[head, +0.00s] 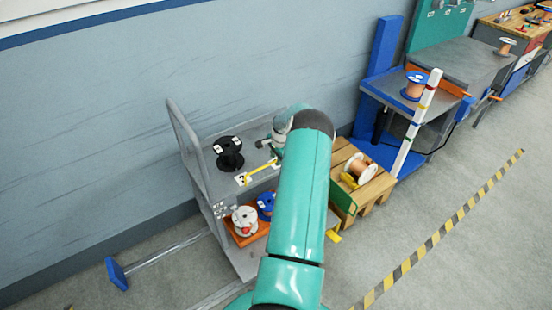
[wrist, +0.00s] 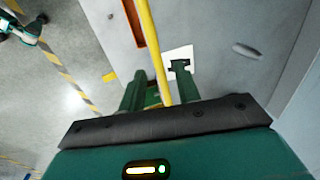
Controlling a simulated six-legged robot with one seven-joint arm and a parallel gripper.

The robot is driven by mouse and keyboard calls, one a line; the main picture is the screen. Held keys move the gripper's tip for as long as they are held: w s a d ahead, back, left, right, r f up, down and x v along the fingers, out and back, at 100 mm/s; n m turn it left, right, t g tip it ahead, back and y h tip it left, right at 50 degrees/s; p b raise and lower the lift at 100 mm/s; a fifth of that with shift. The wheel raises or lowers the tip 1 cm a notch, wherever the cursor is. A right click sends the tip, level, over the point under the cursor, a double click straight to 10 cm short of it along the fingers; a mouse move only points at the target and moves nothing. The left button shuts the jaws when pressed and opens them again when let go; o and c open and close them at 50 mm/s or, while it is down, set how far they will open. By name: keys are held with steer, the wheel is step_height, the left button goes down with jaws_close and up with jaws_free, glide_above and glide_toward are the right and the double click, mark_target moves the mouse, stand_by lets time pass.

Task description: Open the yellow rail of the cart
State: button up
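The grey cart (head: 205,175) stands against the wall in the head view. Its yellow rail (head: 262,171) crosses the front of the upper shelf, and its right part is hidden by my arm. In the wrist view the yellow rail (wrist: 150,50) runs from the top edge down between the two dark green fingers of my gripper (wrist: 159,70). The fingers stand apart, one on each side of the rail, with gaps visible beside it. In the head view my gripper is mostly hidden behind my teal arm.
A black spool (head: 229,153) sits on the upper shelf. White (head: 245,220) and blue (head: 266,205) spools sit in an orange tray (head: 240,238) below. A wooden crate (head: 372,190) with a copper spool and a blue stand (head: 385,50) are to the right. Floor in front is open.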

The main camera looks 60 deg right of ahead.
steer(key=shift+f, duration=0.2)
jaws_close()
